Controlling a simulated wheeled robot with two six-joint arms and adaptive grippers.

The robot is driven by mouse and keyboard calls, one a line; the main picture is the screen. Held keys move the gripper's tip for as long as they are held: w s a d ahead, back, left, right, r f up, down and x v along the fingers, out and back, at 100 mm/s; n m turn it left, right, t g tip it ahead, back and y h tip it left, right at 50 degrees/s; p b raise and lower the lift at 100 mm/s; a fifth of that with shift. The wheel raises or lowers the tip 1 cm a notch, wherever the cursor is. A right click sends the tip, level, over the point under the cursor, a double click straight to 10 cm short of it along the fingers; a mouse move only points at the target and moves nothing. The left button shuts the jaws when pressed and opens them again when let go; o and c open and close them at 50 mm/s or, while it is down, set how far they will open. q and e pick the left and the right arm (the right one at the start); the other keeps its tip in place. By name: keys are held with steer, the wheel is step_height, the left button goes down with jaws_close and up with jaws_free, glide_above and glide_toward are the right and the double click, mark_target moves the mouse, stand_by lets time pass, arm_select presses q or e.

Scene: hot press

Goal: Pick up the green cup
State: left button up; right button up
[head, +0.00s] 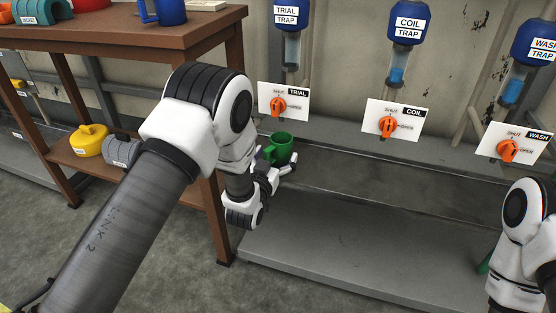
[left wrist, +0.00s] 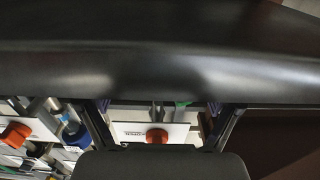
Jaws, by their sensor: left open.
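The green cup (head: 281,148) is upright in the head view, below the TRIAL panel and near the back edge of the metal bench, its handle toward the left. My left gripper (head: 284,172) is open, just below and in front of the cup in the picture. It partly covers the cup's lower part; I cannot tell whether the fingers are around it or touching it. In the left wrist view a large dark curved surface fills the top, and only a sliver of green shows beneath it. Of my right arm, only links show at the right edge; its gripper is out of sight.
Panels with orange knobs, TRIAL (head: 298,102), COIL (head: 395,119) and WASH (head: 515,143), hang above the metal bench (head: 365,255). A wooden table (head: 120,35) stands left, with a yellow kettle-like item (head: 89,141) on its lower shelf. A green patch (head: 485,263) shows beside my right arm.

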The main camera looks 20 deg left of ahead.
mark_target(278, 152)
arm_select(q)
steer(key=w+b, duration=0.1)
steer(key=w, duration=0.2)
steer(key=shift+w+f, duration=0.1)
steer(key=shift+w, duration=0.3)
steer(key=shift+s, duration=0.1)
steer(key=c, duration=1.4)
